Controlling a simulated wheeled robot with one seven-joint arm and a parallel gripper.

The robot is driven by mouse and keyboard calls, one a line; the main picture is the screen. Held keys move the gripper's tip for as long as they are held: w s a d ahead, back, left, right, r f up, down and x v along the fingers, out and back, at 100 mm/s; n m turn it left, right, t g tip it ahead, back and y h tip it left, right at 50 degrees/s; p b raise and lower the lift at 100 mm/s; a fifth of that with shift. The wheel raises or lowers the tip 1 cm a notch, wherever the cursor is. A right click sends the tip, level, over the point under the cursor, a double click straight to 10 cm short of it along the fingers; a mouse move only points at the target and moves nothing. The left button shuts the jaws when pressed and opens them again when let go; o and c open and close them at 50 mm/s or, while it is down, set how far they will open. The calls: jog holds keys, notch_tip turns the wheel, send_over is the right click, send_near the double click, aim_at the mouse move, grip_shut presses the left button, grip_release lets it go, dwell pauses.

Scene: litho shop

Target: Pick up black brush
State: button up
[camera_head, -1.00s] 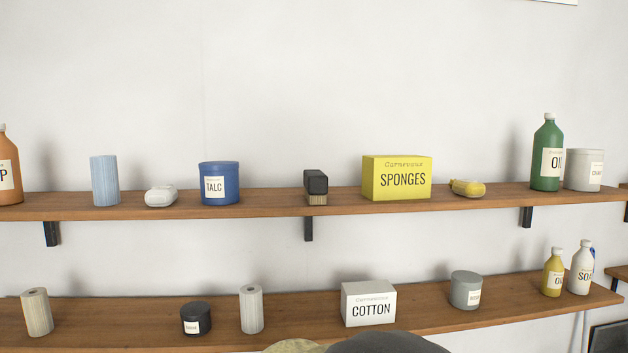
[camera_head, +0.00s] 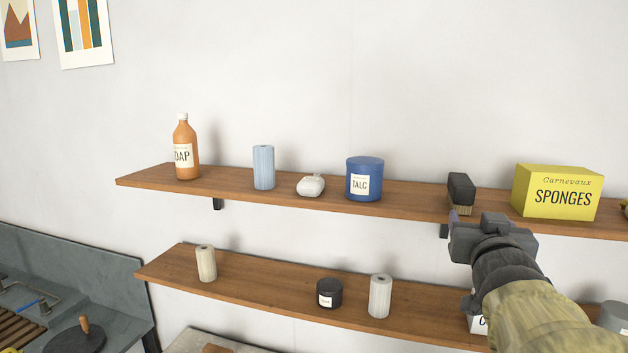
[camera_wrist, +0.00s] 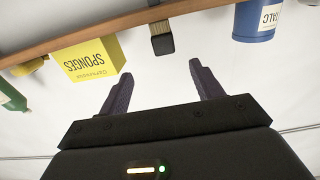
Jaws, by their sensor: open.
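The black brush (camera_head: 461,187) stands on the upper shelf (camera_head: 410,203), black block on top and pale bristles below, between the blue talc tin and the yellow sponges box. In the wrist view the brush (camera_wrist: 162,42) appears upside down, beyond and between the fingers. My gripper (camera_wrist: 160,80) is open and empty, with its two dark fingers apart and pointing toward the shelf. In the head view my gripper (camera_head: 462,222) is just below and in front of the brush, overlapping the shelf's front edge.
The talc tin (camera_head: 364,179) is left of the brush and the sponges box (camera_head: 556,192) is right of it. A lower shelf (camera_head: 255,284) holds paper rolls and a dark jar (camera_head: 329,293). A shelf bracket sits below the brush.

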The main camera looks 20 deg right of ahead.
aim_at(466, 198)
jog(key=shift+f, duration=0.1)
jog(key=b+x, duration=0.5)
jog(key=x, duration=0.7)
jog(key=shift+w, duration=0.15)
jog(key=shift+a, duration=0.1)
